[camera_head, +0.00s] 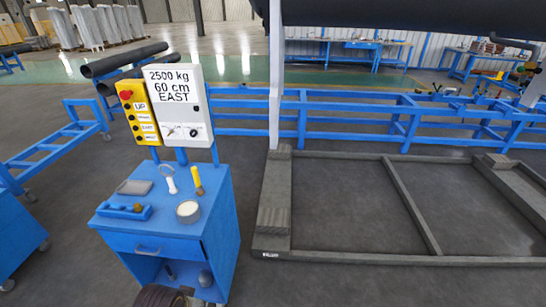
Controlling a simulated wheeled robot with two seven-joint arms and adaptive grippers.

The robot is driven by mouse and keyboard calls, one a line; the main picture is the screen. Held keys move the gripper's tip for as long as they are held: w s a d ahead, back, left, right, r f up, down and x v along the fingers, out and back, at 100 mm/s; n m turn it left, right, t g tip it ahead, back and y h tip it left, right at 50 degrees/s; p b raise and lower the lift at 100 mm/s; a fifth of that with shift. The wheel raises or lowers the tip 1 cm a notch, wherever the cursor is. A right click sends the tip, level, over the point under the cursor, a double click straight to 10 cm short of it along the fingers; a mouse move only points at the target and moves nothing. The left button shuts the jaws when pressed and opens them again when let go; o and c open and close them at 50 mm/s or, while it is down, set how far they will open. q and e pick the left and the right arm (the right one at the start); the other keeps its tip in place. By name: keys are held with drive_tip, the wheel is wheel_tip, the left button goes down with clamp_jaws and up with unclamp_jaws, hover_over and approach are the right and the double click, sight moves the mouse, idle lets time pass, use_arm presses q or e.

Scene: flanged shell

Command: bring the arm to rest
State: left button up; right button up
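Neither of my grippers shows clearly in the head view, so I cannot see their state or what they hold. A dark rounded part (163,296) shows at the bottom edge below the blue cart; I cannot tell what it is. A large dark cylindrical body (400,14) spans the top right, cut off by the frame's upper edge.
A blue cart (150,240) with small tools stands front left. Behind it are a yellow button panel (139,113) and a white box (180,110) with a "2500 kg 60 cm EAST" sign. A grey steel frame (345,258) lies right, near a white post (276,80).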

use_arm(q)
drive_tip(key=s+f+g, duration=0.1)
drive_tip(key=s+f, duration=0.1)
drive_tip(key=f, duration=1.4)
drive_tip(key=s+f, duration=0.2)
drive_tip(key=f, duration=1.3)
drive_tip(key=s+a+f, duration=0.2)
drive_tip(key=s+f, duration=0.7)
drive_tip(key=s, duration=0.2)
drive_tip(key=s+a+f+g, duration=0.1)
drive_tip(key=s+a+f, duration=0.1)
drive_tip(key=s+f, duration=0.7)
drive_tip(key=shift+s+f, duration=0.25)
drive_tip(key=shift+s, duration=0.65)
